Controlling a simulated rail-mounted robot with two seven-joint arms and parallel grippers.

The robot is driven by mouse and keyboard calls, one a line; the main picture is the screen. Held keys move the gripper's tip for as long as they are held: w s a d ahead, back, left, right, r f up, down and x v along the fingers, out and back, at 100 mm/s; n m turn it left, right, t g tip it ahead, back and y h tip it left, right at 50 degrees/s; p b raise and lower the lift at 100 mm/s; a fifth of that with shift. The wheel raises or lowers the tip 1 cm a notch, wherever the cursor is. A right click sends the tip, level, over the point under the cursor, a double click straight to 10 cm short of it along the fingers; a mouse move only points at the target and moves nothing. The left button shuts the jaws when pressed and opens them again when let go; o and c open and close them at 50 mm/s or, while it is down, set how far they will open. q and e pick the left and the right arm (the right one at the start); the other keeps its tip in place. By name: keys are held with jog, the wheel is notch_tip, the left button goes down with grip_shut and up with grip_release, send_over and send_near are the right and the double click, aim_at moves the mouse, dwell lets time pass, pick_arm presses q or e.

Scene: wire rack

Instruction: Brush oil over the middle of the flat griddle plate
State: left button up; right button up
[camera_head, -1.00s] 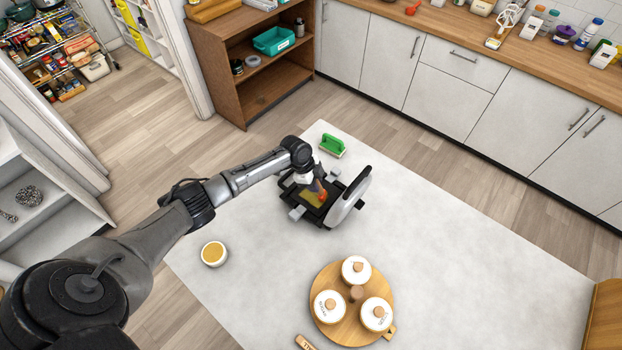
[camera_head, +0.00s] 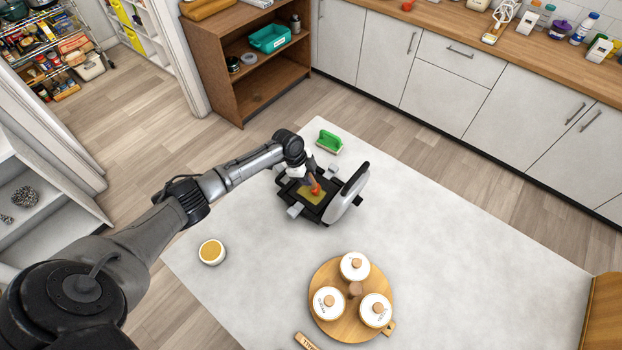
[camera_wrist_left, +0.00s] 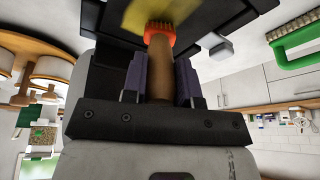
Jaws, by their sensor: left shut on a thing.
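The griddle (camera_head: 334,205) stands on the white table with its lid tilted up at the right. Its flat dark plate bears a yellow oily patch (camera_head: 309,197), which also shows in the left wrist view (camera_wrist_left: 192,12). My left gripper (camera_head: 302,173) is over the plate, and its fingers (camera_wrist_left: 160,80) are shut on the wooden handle of a brush (camera_wrist_left: 160,67). The brush's orange-red head (camera_head: 316,189) points down at the yellow patch and appears to touch it. A small bowl of yellow oil (camera_head: 212,251) stands at the table's left. My right gripper is not in view.
A green-handled scrub brush (camera_head: 329,141) lies behind the griddle. A round wooden tray (camera_head: 331,266) with white lidded jars (camera_head: 327,303) stands at the front. The right side of the table is clear.

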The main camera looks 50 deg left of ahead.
pick_arm(q)
jog(key=shift+s+a, duration=0.15)
jog(key=shift+a, duration=0.6)
jog(key=shift+s+a+b, duration=0.1)
jog(key=shift+a+b, duration=0.4)
jog(key=shift+a, duration=0.2)
jog(key=shift+a, duration=0.1)
jog(key=shift+a, duration=0.15)
jog(key=a+b, duration=0.1)
jog(key=b, duration=0.1)
jog(key=w+a+b, duration=0.1)
jog(key=shift+a+f, duration=0.25)
jog(key=shift+a, duration=0.05)
jog(key=shift+w+a+r+b, duration=0.1)
jog(key=shift+w+r+b, duration=0.05)
jog(key=shift+w+b, duration=0.6)
jog(key=shift+w+r, duration=0.1)
